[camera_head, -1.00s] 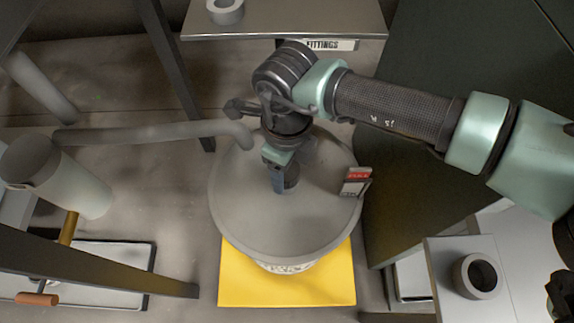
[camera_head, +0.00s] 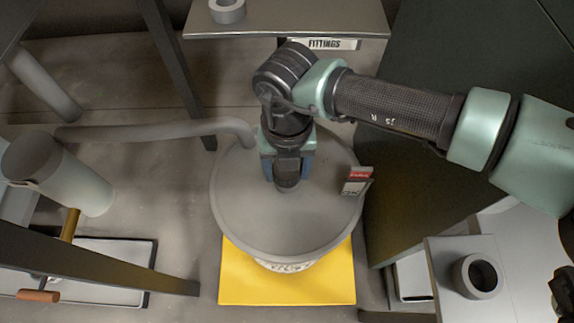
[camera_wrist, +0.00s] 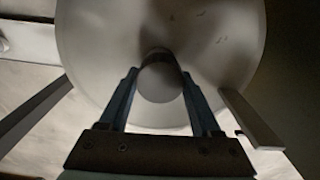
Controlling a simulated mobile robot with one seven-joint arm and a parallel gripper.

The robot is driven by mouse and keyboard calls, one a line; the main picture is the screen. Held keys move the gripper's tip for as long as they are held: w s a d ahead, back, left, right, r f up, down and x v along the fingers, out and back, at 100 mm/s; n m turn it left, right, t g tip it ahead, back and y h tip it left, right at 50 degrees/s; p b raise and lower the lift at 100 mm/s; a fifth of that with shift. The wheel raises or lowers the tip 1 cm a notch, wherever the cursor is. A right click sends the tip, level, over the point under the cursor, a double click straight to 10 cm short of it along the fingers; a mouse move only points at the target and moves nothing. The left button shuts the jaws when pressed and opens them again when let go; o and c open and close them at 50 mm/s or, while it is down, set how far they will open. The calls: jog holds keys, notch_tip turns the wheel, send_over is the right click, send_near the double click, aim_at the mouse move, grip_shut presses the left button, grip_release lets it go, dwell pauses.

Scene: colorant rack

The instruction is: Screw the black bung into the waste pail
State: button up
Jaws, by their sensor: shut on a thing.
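The waste pail (camera_head: 240,205) is a large grey round drum with a flat lid, in the middle of the head view. My gripper (camera_head: 287,172) points down over the lid, with one blue finger on each side of the dark bung (camera_head: 287,181). The wrist view shows my gripper (camera_wrist: 159,78) shut on the bung (camera_wrist: 160,84), whose round end looks grey there. The bung is at the lid near its middle. Its lower end and any threads are hidden, so I cannot tell how deep it sits.
A grey hose (camera_head: 160,132) reaches the lid from the left. The pail stands on a yellow mat (camera_head: 240,285). A fittings shelf (camera_head: 320,18) is behind, and a dark cabinet (camera_head: 440,190) is close on the right.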

jog(key=o, duration=1.3)
jog(key=n, duration=0.4)
jog(key=shift+n, duration=0.4)
jog(key=n, duration=0.3)
jog(key=shift+w+d+n, duration=0.1)
jog(key=shift+n, duration=0.3)
jog(key=n, duration=0.5)
jog(key=shift+p, duration=0.4)
